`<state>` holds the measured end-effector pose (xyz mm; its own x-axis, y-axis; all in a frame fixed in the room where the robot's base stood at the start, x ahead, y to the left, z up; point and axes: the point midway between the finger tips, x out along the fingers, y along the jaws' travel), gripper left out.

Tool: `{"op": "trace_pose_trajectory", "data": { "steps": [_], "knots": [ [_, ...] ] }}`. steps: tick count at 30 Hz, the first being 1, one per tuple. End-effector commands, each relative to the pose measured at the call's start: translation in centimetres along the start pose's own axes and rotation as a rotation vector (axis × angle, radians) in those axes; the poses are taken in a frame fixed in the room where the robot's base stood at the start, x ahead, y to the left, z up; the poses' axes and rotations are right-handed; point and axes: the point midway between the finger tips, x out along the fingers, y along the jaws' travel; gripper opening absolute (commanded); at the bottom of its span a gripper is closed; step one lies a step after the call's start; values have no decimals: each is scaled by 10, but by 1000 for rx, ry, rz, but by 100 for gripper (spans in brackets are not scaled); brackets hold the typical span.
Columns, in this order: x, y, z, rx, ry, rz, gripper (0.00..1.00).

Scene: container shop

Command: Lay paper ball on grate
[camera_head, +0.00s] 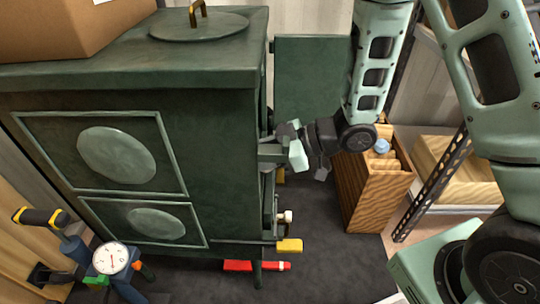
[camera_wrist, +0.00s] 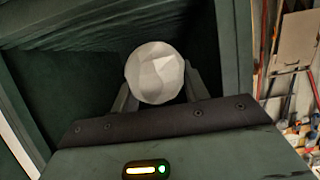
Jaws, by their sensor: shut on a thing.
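The paper ball (camera_wrist: 155,73) is white and faceted. In the wrist view it sits between the two fingers of my gripper (camera_wrist: 160,92), which is shut on it. Dark green walls of the stove's inside surround the ball in that view. In the head view my gripper (camera_head: 272,155) reaches in at the right side of the dark green stove (camera_head: 225,110), at its open front. The ball is hidden there by the stove. I cannot make out the grate in either view, nor whether the ball touches anything below it.
The stove door (camera_head: 312,80) stands open behind my arm. A wooden box (camera_head: 372,195) with wood pieces stands right of the stove. A yellow-tipped handle (camera_head: 289,246) juts out low at the stove front. A red tool (camera_head: 257,266) lies on the floor. A cardboard box (camera_head: 60,30) sits on top.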

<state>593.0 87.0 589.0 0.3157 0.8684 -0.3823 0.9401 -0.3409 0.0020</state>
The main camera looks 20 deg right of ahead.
Motion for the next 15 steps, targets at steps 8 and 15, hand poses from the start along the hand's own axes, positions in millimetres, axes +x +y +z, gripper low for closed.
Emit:
{"op": "trace_pose_trajectory", "data": {
  "steps": [8,15],
  "knots": [
    [27,0,-4,-2,1,-1,24],
    [50,-1,-9,-2,1,-2,24]
  ]
}}
